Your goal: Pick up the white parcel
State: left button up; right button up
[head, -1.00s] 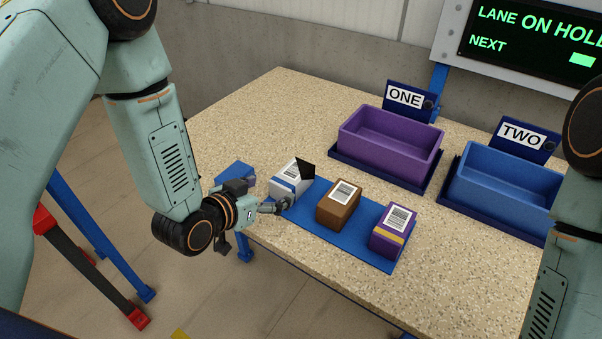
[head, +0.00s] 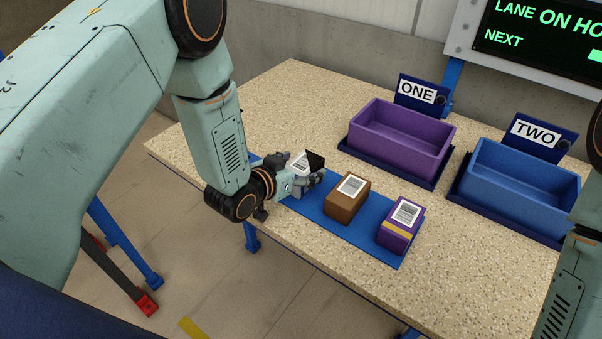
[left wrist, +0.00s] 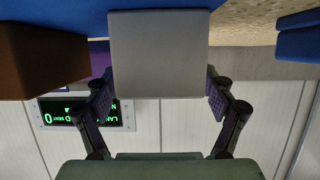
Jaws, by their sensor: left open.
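The white parcel (head: 299,160), with a barcode label and a black patch on top, stands at the left end of the blue mat (head: 345,232). My left gripper (head: 308,181) is at the parcel and hides much of its near side. In the left wrist view the parcel's pale face (left wrist: 158,55) fills the space between the two fingers (left wrist: 159,95). The fingers are open on either side of it, with small gaps visible. My right gripper is out of view; only part of that arm shows at the right edge.
A brown parcel (head: 346,198) and a purple parcel (head: 400,226) stand along the mat. Behind are an empty purple bin (head: 397,140) marked ONE and an empty blue bin (head: 520,195) marked TWO. The speckled table (head: 265,110) is bare at the back left.

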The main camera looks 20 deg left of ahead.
pick_arm(q)
jog(key=shift+w+f, duration=0.15)
jog(key=shift+w, duration=0.1)
jog(key=c, duration=0.4)
jog(key=shift+s, duration=0.25)
jog(key=c, duration=0.4)
jog(key=shift+w, duration=0.15)
jog(key=c, duration=0.6)
jog(key=shift+o, duration=0.2)
